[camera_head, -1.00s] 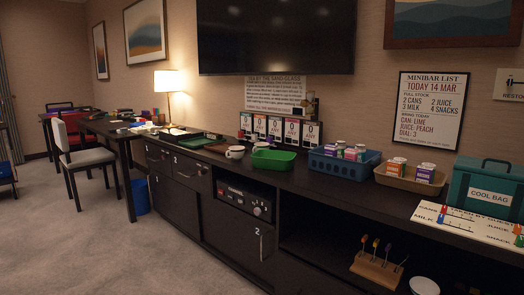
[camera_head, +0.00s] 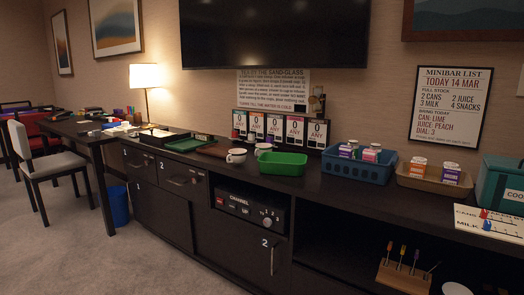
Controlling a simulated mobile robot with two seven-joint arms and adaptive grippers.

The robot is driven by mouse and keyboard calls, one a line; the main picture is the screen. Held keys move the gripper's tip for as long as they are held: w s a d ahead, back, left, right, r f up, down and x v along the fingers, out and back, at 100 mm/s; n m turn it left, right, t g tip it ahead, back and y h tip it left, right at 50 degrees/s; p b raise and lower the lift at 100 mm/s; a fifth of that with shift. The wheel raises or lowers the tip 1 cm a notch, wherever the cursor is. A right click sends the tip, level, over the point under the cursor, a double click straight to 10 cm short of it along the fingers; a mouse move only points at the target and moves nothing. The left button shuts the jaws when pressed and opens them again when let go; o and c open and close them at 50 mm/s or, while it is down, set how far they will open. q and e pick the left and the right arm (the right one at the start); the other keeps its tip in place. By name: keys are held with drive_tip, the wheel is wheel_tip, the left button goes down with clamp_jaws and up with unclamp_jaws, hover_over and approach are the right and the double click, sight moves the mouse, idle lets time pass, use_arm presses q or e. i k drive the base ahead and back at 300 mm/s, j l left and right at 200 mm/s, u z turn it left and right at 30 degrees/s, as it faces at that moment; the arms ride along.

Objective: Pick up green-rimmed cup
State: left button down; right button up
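Two small white cups stand on the dark counter beside the green tray (camera_head: 284,170). The front cup (camera_head: 236,155) is to the left of the tray. The other cup (camera_head: 262,148) is just behind the tray's left end. Both are too small for me to tell a rim colour, so I cannot say which is the green-rimmed cup. Neither of my grippers is in view.
A blue basket (camera_head: 358,170) and a tan tray (camera_head: 434,185) with cartons and cans stand right of the green tray. A dark green cool bag (camera_head: 500,187) is at the far right. Carpet (camera_head: 150,265) is clear in front of the cabinet.

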sight(260, 148)
drive_tip(key=i+j+z, duration=0.1)
drive_tip(key=j, duration=0.25)
drive_tip(key=i+j, duration=0.2)
drive_tip(key=j, duration=0.15)
drive_tip(key=i+j+z, duration=0.15)
drive_tip(key=j, duration=0.25)
drive_tip(key=i+j, duration=0.1)
drive_tip(key=j, duration=0.25)
drive_tip(key=i+j+z, duration=0.15)
drive_tip(key=j, duration=0.6)
drive_tip(key=i+z, duration=0.05)
